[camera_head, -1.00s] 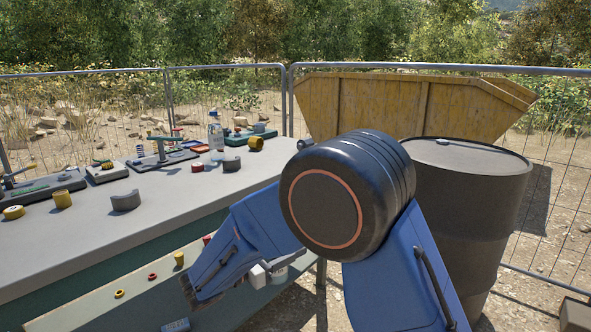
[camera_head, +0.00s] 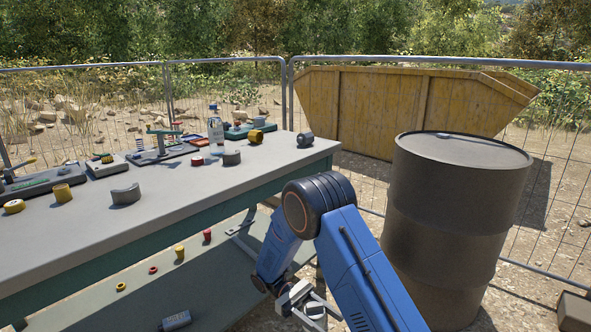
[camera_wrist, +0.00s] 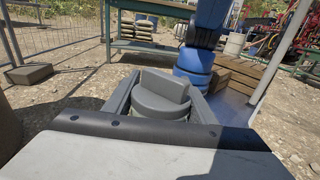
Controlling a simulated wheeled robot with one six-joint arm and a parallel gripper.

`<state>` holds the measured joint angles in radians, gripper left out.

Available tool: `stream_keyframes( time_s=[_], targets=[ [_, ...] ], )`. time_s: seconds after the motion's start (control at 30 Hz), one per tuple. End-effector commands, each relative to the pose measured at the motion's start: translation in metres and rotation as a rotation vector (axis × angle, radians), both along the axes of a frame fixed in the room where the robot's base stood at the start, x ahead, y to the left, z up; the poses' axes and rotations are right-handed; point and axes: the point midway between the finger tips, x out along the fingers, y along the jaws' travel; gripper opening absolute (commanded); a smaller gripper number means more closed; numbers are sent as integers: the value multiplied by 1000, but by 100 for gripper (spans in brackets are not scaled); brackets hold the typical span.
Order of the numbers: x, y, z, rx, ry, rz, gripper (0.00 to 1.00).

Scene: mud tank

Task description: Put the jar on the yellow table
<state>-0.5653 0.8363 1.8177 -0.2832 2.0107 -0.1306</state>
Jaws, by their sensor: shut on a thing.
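My gripper (camera_wrist: 160,106) is shut on a grey round thing with a raised flat ridge on top, which looks like the jar (camera_wrist: 160,98). One finger lies on each side of it. In the head view my gripper (camera_head: 308,302) is low, beside the near right end of the workbench and above the ground. Only a small pale part of the held thing shows there. I see no table that is clearly yellow in either view.
A grey-topped workbench (camera_head: 95,237) carries a spray bottle (camera_head: 215,130), instruments and small parts; its lower shelf (camera_head: 130,305) holds more. A dark drum (camera_head: 455,215) stands right, a yellow skip (camera_head: 415,110) behind. The wrist view shows a green table (camera_wrist: 150,47) and wooden crate (camera_wrist: 237,80).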

Motion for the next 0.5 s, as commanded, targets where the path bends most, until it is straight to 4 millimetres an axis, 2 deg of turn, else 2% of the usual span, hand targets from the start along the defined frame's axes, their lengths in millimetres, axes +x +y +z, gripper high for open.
stream_keyframes(
  time_s=[0.23,0.5],
  targets=[
    [-11,3,-25,-6,9,-398,0],
    [-4,13,-43,-15,32,-840,0]
  ],
)
